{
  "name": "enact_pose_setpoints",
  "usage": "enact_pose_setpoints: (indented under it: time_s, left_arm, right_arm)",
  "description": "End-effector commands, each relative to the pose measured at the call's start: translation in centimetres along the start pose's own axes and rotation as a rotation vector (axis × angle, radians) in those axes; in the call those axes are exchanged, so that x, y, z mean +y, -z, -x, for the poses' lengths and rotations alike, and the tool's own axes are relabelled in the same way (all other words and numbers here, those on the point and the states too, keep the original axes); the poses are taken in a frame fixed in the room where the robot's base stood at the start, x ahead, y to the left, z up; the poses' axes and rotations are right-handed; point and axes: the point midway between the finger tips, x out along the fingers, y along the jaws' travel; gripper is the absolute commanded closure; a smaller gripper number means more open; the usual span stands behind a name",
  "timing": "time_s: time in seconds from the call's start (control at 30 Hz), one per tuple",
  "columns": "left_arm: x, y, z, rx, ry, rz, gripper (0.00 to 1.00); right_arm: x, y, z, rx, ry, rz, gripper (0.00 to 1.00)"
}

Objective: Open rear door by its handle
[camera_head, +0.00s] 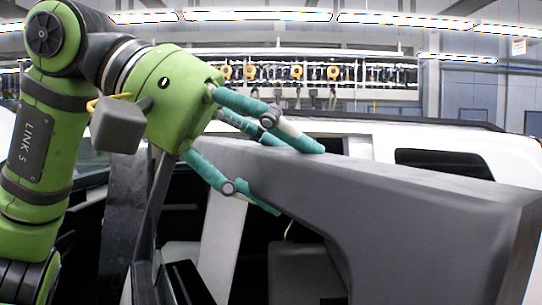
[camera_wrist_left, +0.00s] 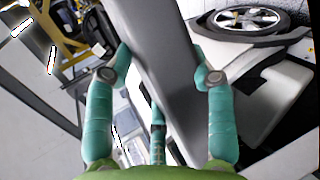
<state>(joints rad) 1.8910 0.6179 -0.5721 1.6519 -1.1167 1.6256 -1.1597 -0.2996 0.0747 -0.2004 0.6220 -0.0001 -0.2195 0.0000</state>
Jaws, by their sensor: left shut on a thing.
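A large grey panel with a thick beam-like edge (camera_head: 420,205), which looks like the rear door's frame, crosses the head view from centre to right. My left gripper (camera_head: 299,180) is shut on this edge, with teal fingers above and below it. In the left wrist view the grey edge (camera_wrist_left: 160,45) runs between the fingers of my left gripper (camera_wrist_left: 165,65). I cannot make out a door handle in either view; one may be hidden. My right gripper is not in view.
A white vehicle body (camera_head: 465,145) stands behind the grey panel. A wheel (camera_wrist_left: 248,19) shows at the upper right of the left wrist view. A dark opening lies below the gripper. A rack with yellow-orange round parts (camera_head: 296,72) stands far back.

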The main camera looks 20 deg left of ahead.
Motion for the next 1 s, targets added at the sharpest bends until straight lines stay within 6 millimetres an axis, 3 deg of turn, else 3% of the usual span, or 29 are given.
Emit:
enact_pose_setpoints:
  time_s: [0.13, 0.17, 0.2, 0.23, 0.67, 1.0]
  left_arm:
    - [-0.1, 0.1, -0.2, -0.003, 0.006, -0.002, 1.00]
    - [-0.1, 0.1, -0.2, -0.003, 0.006, -0.002, 0.41]
    - [-0.1, 0.0, -0.2, -0.004, 0.006, -0.003, 0.25]
    - [-0.1, 0.0, -0.2, -0.004, 0.006, -0.002, 0.21]
    - [0.1, 0.0, 0.6, -0.002, -0.001, 0.000, 0.21]
    - [0.1, 0.0, 7.2, -0.002, -0.002, 0.001, 0.21]
  right_arm:
    - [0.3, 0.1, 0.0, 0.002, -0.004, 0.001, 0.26]
    - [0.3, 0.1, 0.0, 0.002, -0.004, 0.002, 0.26]
    - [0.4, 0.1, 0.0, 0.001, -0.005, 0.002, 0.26]
    - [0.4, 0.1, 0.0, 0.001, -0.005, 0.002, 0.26]
    - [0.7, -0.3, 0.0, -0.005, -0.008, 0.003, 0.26]
    - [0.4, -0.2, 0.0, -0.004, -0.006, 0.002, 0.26]
